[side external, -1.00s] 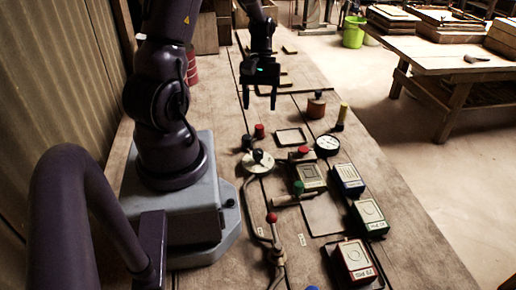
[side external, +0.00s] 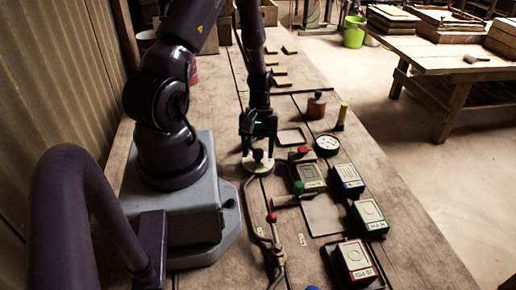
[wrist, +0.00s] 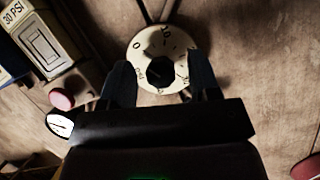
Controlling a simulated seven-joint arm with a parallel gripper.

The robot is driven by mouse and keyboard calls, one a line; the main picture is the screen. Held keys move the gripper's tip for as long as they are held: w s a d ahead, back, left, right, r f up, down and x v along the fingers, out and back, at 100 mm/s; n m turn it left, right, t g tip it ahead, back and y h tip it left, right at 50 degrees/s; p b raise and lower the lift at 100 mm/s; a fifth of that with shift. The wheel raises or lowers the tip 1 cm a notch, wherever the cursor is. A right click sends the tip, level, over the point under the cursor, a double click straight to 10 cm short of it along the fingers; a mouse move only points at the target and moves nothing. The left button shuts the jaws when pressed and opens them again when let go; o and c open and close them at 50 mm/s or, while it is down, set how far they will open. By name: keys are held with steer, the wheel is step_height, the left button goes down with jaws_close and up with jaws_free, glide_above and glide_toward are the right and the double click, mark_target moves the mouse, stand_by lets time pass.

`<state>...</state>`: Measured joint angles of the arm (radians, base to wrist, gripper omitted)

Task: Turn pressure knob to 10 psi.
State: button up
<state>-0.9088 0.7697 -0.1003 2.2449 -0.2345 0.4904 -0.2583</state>
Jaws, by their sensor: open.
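The pressure knob is a black knob (wrist: 158,74) on a round cream dial (wrist: 145,42) with numbers around its edge, including a 0 at upper left. In the side external view the pale dial (side external: 248,164) lies on the bench, partly hidden by my gripper. My gripper (side external: 258,149) points down over it. In the wrist view my gripper (wrist: 161,70) is open, with one finger on each side of the knob. Contact with the knob and the knob's exact setting cannot be told. A round white gauge (side external: 327,144) stands to the right; its reading is too small to tell.
A red-topped lever (side external: 272,218) stands in front of the dial. Several labelled blocks (side external: 366,217) lie to the right; one block (wrist: 45,35) reads 30 PSI in the wrist view.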

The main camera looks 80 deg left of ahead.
steer(key=c, duration=0.9)
steer(key=shift+m, duration=0.3)
steer(key=m+g, duration=0.1)
steer(key=m, duration=0.1)
steer(key=m+g+y, duration=0.1)
steer(key=m, duration=0.2)
steer(key=m+y, duration=0.1)
steer(key=m, duration=0.2)
steer(key=m+g+y, duration=0.1)
steer(key=m, duration=0.2)
steer(key=o, duration=0.9)
